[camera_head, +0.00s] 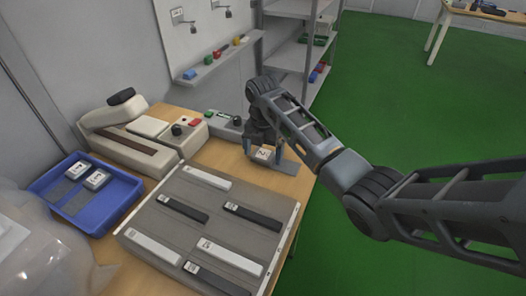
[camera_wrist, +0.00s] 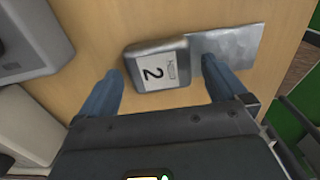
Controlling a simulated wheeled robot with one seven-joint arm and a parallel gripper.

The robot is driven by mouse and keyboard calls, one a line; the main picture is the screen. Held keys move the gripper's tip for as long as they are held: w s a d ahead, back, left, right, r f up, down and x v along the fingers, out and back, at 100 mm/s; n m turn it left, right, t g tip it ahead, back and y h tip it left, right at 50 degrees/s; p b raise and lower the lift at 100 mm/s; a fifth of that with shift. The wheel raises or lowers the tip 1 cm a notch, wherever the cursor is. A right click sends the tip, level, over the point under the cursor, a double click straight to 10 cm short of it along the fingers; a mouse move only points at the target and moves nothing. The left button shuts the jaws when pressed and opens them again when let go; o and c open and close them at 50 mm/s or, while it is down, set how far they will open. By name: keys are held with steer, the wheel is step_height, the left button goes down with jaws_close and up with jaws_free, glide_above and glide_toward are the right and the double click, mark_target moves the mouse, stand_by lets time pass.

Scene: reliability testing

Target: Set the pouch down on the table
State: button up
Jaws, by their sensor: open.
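The pouch (camera_wrist: 158,66) is a grey block with a white label reading "2". A flat silvery sheet (camera_wrist: 228,46) adjoins its right side. In the head view the pouch (camera_head: 264,155) appears to lie flat on the wooden table (camera_head: 231,159), label up, near the table's right edge. My gripper (camera_wrist: 163,88) is open, with one blue fingertip to each side of the pouch in the wrist view and gaps between. In the head view my gripper (camera_head: 262,149) is low over the pouch and partly hides it.
A blue tray (camera_head: 125,195) holding labelled pouches stands at left. A beige machine (camera_head: 130,138) and a control box (camera_head: 222,121) stand behind. A grey board (camera_head: 190,220) with black and white strips fills the front. Green floor (camera_head: 400,110) lies right.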

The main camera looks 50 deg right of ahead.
step_height(320, 180, up, 12)
steer(key=p, duration=0.2)
steer(key=shift+r, duration=0.15)
